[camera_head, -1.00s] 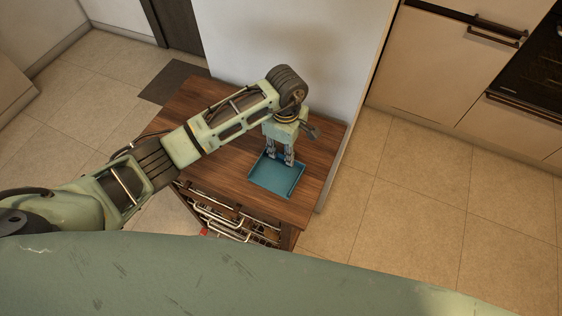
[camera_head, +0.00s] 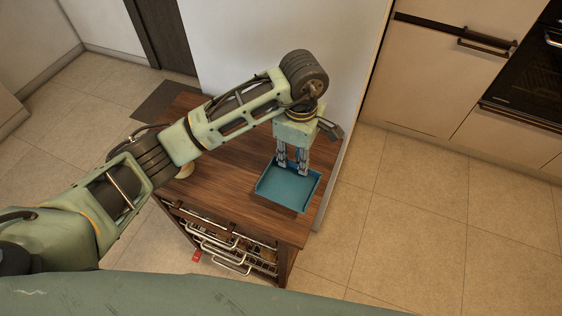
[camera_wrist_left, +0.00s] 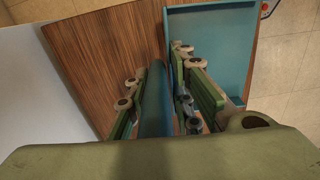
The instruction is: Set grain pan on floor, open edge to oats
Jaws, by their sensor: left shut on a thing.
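The grain pan (camera_head: 290,190) is a shallow teal tray with low walls, at the right part of a wooden cabinet top. I see no oats. My right gripper is not in view.
The wooden cabinet (camera_head: 232,165) has an open front with metal wire racks (camera_head: 225,250). A small red item (camera_head: 196,257) is at its foot. A pale object (camera_head: 185,171) sits partly behind my arm. A white wall stands behind. Tiled floor (camera_head: 400,220) is clear to the right, before kitchen units.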

